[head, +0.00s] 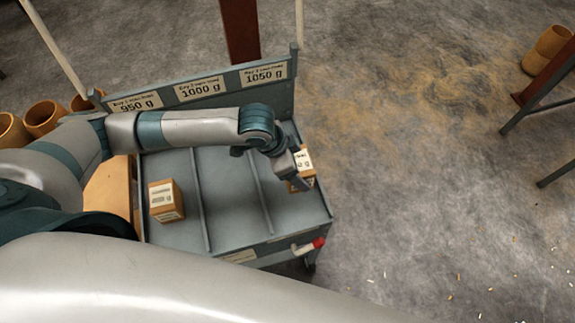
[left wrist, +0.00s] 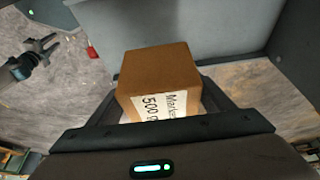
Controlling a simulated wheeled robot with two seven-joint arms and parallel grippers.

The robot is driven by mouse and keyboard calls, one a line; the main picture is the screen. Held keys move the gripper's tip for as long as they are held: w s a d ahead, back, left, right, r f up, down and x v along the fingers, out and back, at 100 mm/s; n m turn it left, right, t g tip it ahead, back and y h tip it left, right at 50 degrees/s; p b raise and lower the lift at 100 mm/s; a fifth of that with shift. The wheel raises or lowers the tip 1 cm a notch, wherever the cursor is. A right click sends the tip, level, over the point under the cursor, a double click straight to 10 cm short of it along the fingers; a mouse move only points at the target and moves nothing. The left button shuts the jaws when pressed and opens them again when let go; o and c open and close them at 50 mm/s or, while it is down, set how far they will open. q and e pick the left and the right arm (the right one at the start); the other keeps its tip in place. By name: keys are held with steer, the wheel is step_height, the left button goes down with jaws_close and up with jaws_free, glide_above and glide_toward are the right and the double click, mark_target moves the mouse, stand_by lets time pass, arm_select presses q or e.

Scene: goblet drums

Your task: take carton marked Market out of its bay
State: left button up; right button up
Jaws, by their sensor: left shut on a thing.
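The carton marked Market (left wrist: 158,80) is a brown box with a white label reading Market and 500 g. My left gripper (left wrist: 155,105) is shut on it in the left wrist view. In the head view the left gripper (head: 297,172) is at the right bay, under 1050 g, and partly covers the carton (head: 308,182). I cannot tell whether the carton touches the bay floor. What looks like my right gripper (left wrist: 40,50) shows small at the upper left of the left wrist view, its fingers apart and empty.
The grey cart (head: 235,205) has three bays split by low dividers, with signs 950 g, 1000 g and 1050 g. Another carton (head: 165,200) stands in the left bay; the middle bay looks empty. A red-tipped handle (head: 310,245) is at the front.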

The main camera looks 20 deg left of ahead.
arm_select(q)
steer(key=s+d+r+b, duration=0.1)
steer(key=s+d+r, duration=0.2)
steer(key=d, duration=0.3)
steer(key=shift+s+r, duration=0.3)
steer(key=shift+r, duration=0.35)
